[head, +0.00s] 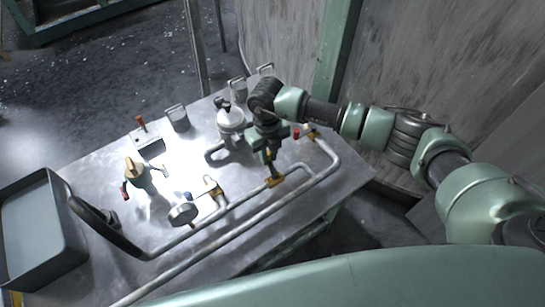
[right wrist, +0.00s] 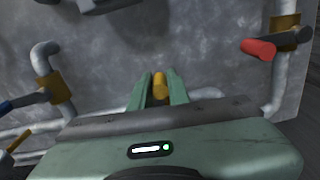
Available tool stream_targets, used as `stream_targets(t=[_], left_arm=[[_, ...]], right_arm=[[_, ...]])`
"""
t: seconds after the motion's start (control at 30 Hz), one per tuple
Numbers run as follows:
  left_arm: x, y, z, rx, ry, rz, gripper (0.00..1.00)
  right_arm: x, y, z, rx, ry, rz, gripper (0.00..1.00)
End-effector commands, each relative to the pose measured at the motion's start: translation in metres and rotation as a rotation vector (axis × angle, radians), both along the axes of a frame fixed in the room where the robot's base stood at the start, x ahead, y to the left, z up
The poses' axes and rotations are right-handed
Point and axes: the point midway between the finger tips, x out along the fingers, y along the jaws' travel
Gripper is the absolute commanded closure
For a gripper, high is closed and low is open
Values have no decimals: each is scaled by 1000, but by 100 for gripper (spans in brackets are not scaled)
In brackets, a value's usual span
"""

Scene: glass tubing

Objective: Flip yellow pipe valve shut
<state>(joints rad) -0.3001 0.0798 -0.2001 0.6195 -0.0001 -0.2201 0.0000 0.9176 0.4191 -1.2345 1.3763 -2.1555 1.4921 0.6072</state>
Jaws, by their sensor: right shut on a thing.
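The yellow valve (head: 275,181) sits on the metal pipe that runs over the table. Its yellow handle (right wrist: 160,86) lies between the fingers of my right gripper (right wrist: 159,79) in the right wrist view. In the head view my right gripper (head: 269,155) reaches down from above and is shut on this handle. The handle's lower end and the valve body are hidden in the wrist view by the gripper. My left gripper is not in view.
A red-handled valve (head: 307,130) is right of the gripper; its red handle (right wrist: 258,49) shows in the wrist view. A blue-handled valve (right wrist: 25,102) is at left. A round gauge (head: 183,213), a white flask-like vessel (head: 231,121) and a grey tray (head: 40,235) are on the table.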

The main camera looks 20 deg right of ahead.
Motion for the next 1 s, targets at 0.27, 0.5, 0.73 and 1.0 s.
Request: stream_targets(t=[0.27, 0.5, 0.73, 1.0], left_arm=[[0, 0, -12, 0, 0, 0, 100], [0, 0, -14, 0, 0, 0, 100], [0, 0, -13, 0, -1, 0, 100], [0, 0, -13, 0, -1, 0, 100]], right_arm=[[0, 8, 0, 2, -3, 122, 100], [-1, 10, 0, 3, -1, 160, 100], [-1, 10, 1, 3, -1, 162, 100], [-1, 10, 1, 2, 0, 161, 61]])
